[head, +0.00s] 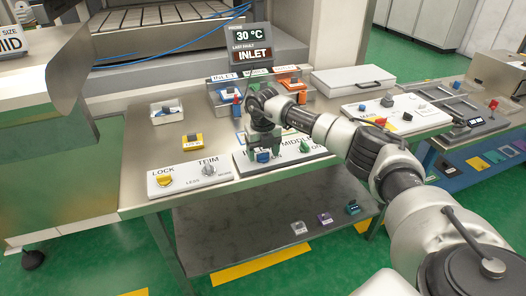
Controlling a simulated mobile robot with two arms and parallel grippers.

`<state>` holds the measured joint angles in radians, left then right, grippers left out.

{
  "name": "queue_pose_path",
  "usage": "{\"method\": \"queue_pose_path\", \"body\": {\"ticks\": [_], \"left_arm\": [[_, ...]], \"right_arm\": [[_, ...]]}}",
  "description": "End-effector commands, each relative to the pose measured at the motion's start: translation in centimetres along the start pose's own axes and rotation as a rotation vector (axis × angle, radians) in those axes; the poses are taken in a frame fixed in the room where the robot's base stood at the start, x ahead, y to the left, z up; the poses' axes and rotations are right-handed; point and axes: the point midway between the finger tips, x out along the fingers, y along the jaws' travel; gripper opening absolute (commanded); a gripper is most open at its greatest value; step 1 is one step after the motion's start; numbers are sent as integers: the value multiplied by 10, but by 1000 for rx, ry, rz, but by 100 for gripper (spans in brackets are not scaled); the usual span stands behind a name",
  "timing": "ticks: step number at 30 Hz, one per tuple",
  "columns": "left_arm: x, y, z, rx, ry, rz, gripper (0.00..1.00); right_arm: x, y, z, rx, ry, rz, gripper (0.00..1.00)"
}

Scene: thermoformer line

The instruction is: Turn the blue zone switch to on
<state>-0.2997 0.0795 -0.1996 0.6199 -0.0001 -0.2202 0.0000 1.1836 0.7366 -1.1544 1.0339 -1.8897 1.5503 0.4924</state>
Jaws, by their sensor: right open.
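A white zone panel (243,164) lies on the steel table, with the readable words MIDDLE and ON. A blue switch knob (263,156) sits at its front left, and a green knob (304,146) sits to the right. My right gripper (264,146) points down over the panel at the blue knob, its jaws open. The gripper hides much of the panel's middle and back, and I cannot tell whether it touches the knob. The blue knob's setting is too small to read. My left gripper is not in view.
A LOCK and TRIM panel (188,180) lies to the left. A yellow block (191,140) and a white tray (166,117) stand on the table. A white case (352,80) lies at the back right.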

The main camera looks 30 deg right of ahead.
Motion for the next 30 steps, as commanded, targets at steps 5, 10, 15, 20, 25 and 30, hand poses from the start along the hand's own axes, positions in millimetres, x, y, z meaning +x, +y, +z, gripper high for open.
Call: {"method": "queue_pose_path", "body": {"ticks": [5,10,15,20,25,30], "left_arm": [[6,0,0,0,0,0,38],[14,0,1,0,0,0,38],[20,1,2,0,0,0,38],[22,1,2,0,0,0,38],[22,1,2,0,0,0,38],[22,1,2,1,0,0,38]], "right_arm": [[-19,0,1,0,-5,1,68],[-53,0,1,0,-7,3,68],[-85,0,1,0,-5,1,68],[-102,0,1,1,-3,1,68],[-108,0,0,1,-1,1,68],[-108,0,0,1,-1,1,68]]}}
